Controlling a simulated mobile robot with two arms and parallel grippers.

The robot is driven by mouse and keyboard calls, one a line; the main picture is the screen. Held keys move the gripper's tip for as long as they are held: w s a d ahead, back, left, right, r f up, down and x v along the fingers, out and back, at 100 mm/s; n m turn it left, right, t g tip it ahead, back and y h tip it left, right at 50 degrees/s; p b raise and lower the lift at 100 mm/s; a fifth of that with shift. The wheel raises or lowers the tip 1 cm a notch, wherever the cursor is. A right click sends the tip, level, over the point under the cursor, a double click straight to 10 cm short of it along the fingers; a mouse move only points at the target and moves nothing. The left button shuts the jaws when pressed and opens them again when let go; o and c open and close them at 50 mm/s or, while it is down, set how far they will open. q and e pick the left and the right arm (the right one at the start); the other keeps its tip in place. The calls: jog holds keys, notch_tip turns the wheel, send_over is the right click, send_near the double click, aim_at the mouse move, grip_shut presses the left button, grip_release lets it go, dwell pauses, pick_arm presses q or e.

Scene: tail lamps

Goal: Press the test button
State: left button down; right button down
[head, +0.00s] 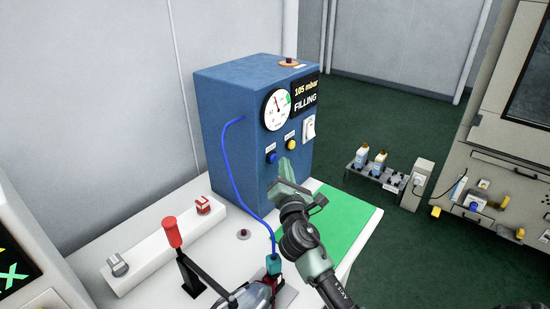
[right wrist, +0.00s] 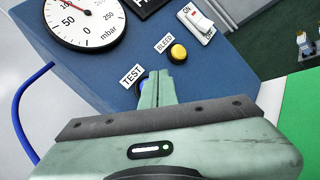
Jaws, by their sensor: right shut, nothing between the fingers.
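The blue test box (head: 235,135) stands on the white bench. Its blue button (head: 271,158) is low on the front face, left of the yellow button (head: 291,145). In the right wrist view, the TEST label (right wrist: 131,76) sits beside the blue button (right wrist: 142,84), which is mostly hidden behind my fingers. My right gripper (head: 285,168) is shut and empty, its fingertips in front of the box face close to the blue button. I cannot tell whether they touch it. The display (head: 305,92) reads 105 mbar, FILLING. My left gripper is out of view.
A round gauge (head: 276,110) and a rocker switch (head: 309,128) are on the box face. A blue hose (head: 229,170) runs from the box down to a clamped lamp (head: 245,295). A red-handled clamp (head: 173,233) stands left. A green mat (head: 345,212) lies right.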

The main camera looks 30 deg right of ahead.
jog(key=shift+s+d, duration=0.1)
jog(key=s, duration=0.1)
jog(key=s+d, duration=0.1)
jog(key=s, duration=0.1)
jog(key=s+p, duration=0.1)
jog(key=shift+s+d, duration=0.25)
jog(key=shift+d, duration=0.15)
dwell(0.8)
